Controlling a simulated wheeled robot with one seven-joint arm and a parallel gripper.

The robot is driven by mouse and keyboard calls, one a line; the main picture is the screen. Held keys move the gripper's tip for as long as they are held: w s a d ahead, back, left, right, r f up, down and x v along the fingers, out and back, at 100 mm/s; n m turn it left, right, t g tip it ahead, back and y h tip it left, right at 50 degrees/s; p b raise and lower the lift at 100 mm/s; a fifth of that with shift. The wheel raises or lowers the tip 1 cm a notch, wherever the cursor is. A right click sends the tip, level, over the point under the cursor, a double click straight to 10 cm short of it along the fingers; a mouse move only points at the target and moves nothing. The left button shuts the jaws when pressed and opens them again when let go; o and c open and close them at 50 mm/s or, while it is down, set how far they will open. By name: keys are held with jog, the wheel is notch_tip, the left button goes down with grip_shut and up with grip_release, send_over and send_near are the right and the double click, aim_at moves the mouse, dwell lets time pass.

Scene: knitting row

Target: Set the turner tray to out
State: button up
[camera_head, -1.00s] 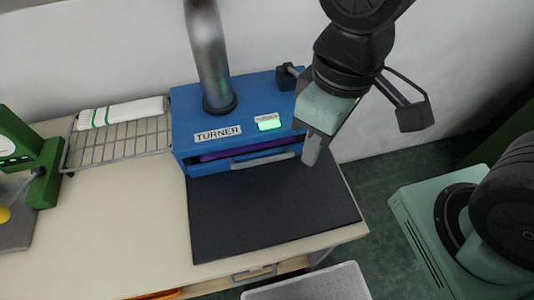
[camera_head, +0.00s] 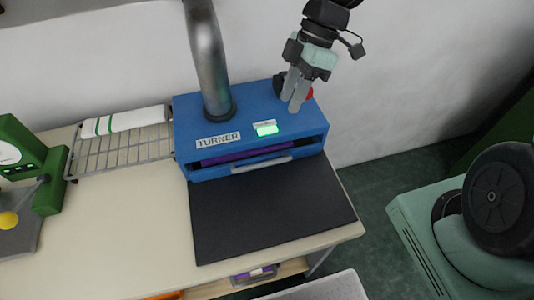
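The blue turner machine (camera_head: 190,112) stands at the back of the table, with a label reading TURNER and a lit green display (camera_head: 266,129). Its front slot shows something purple inside. The turner tray (camera_head: 225,172) sits in the slot, with a grey handle (camera_head: 262,164) along its front; it appears pushed in. My gripper (camera_head: 294,104) is over the machine's top right corner, fingers pointing down, with a small gap between them. It is beside a red part (camera_head: 310,94) and a dark part (camera_head: 279,84), both partly hidden. Whether the fingers touch anything is unclear.
A black mat (camera_head: 270,210) lies in front of the turner, clear of objects. A wire rack (camera_head: 110,154) holding a striped white cloth (camera_head: 124,119) is on the left. A green machine (camera_head: 50,185) stands at far left. A pale bin (camera_head: 320,288) is below the table's front edge.

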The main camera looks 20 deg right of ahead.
jog(key=p+x, duration=0.1)
jog(key=x, duration=1.5)
jog(key=shift+s+a+p, duration=0.1)
jog(key=shift+p, duration=0.2)
grip_shut()
